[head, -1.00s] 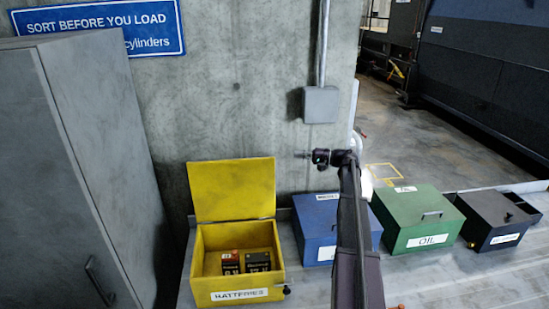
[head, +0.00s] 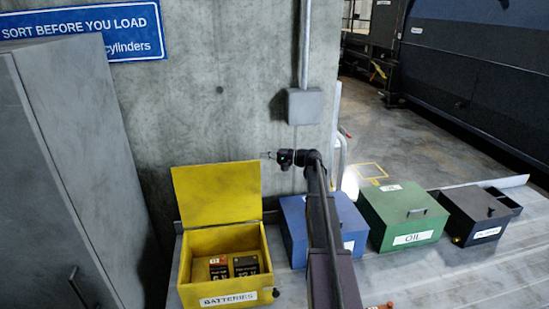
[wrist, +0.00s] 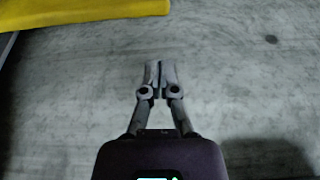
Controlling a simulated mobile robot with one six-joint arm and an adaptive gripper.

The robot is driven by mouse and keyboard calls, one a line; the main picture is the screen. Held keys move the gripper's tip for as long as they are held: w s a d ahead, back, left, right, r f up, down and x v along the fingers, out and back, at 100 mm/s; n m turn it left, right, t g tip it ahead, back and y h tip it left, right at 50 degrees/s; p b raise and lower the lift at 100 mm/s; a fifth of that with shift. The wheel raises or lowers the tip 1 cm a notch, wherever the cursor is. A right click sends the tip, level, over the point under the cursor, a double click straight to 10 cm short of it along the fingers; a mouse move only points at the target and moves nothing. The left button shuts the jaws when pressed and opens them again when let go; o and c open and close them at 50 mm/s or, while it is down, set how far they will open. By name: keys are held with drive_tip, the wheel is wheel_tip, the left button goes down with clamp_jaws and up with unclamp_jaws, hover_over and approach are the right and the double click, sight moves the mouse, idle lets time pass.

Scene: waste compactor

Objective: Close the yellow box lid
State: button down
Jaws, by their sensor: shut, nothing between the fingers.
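The yellow box (head: 193,295), labelled "BATTERIES", stands on the bench at the lower left of the head view. Its yellow lid (head: 218,193) is up, leaning back near the concrete wall. Two dark batteries (head: 245,265) sit inside, one with a red top. My gripper (head: 268,155) is shut and empty, to the right of the lid's upper right corner and apart from it. In the wrist view my gripper (wrist: 160,64) has its fingers together, and a strip of the yellow lid (wrist: 85,10) shows at the top left.
A blue box (head: 295,232), a green "OIL" box (head: 402,210) and a black box (head: 478,212) stand closed along the bench (head: 430,275) to the right. A grey cabinet (head: 70,170) stands at the left. A grey wall box (head: 305,106) is above my gripper.

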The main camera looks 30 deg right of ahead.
drive_tip(key=shift+s+a, duration=0.6)
drive_tip(key=shift+a, duration=0.2)
drive_tip(key=shift+s+a, duration=0.6)
drive_tip(key=shift+a, duration=0.15)
drive_tip(key=shift+r, duration=0.1)
